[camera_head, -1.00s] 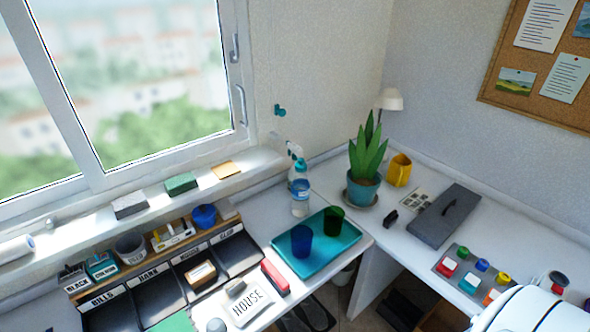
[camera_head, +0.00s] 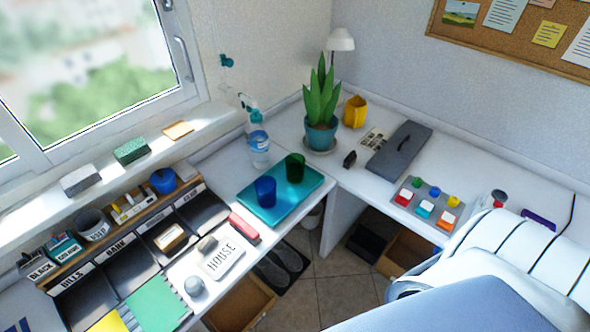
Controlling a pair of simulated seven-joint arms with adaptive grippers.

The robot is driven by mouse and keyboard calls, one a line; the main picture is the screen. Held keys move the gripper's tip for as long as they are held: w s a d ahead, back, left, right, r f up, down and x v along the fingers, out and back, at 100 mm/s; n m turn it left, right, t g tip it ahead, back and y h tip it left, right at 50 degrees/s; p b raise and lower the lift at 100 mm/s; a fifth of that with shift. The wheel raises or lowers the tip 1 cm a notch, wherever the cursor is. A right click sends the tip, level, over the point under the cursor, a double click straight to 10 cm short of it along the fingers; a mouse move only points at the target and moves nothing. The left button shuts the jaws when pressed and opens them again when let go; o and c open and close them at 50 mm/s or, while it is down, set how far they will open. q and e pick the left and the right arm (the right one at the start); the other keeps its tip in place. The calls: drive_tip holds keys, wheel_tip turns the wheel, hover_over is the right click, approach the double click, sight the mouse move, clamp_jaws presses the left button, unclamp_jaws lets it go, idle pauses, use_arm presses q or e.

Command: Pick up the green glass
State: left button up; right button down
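The green glass (camera_head: 295,168) stands upright on a teal tray (camera_head: 286,203) at the corner of the desk. A blue glass (camera_head: 265,191) stands on the same tray, to the left and in front of it, a small gap apart. Both glasses look empty, though their insides are hard to see. Neither of my grippers is in view.
A spray bottle (camera_head: 259,145) stands behind the tray at the left. A potted plant (camera_head: 321,125) stands behind and to the right. A grey case (camera_head: 399,149) lies on the right desk.

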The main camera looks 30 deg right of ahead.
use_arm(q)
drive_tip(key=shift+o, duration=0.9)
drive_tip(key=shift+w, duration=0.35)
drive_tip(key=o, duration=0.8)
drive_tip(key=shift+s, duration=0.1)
